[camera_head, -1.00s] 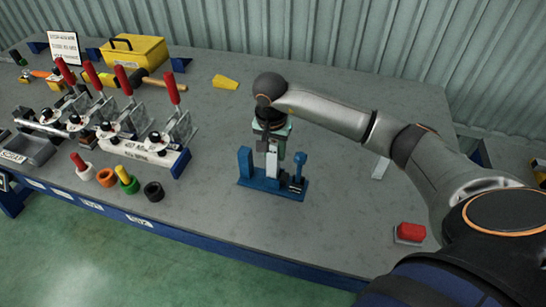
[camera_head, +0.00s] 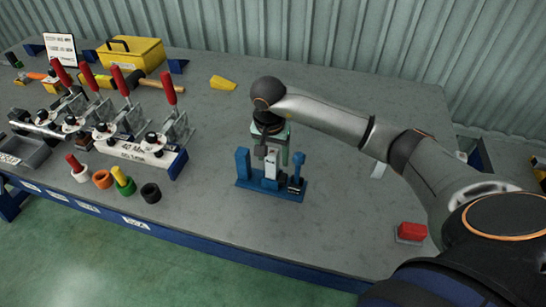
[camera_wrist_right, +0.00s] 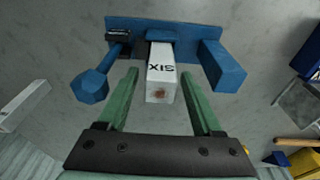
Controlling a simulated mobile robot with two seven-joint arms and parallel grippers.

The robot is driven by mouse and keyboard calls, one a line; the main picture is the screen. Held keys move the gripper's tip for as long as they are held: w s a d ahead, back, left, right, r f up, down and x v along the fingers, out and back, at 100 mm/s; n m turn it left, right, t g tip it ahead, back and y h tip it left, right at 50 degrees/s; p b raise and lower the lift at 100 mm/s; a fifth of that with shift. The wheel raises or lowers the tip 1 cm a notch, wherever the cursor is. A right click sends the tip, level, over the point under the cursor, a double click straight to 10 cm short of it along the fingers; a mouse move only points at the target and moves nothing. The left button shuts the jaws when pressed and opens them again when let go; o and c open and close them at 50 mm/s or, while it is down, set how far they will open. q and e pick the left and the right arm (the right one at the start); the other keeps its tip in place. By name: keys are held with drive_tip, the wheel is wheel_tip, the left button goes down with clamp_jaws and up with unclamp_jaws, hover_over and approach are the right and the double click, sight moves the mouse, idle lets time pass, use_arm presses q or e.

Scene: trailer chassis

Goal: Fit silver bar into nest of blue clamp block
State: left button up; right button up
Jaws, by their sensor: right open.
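The silver bar (camera_head: 271,164), marked SIX in the right wrist view (camera_wrist_right: 161,68), stands upright at the middle of the blue clamp block (camera_head: 243,168). Its lower end meets the block between a square blue post (camera_wrist_right: 222,65) and a round-headed blue clamp (camera_wrist_right: 90,86). How deep it sits in the nest is hidden. My right gripper (camera_wrist_right: 160,76) is open, with one green finger on each side of the bar and gaps showing. It is above the block in the head view (camera_head: 272,148). My left gripper is not in view.
Red-handled toggle clamps (camera_head: 171,125) stand at the left, with coloured rings (camera_head: 103,179) before them. A yellow toolbox (camera_head: 131,54) and yellow wedge (camera_head: 223,83) lie farther back. A red button (camera_head: 411,231) is at the right front. The bench around the block is clear.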

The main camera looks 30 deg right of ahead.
drive_tip(key=r, duration=0.3)
drive_tip(key=a+r, duration=0.1)
drive_tip(key=r, duration=0.3)
drive_tip(key=s+r+b, duration=0.1)
drive_tip(key=r, duration=0.2)
drive_tip(key=shift+a+r, duration=0.15)
drive_tip(key=shift+r, duration=0.25)
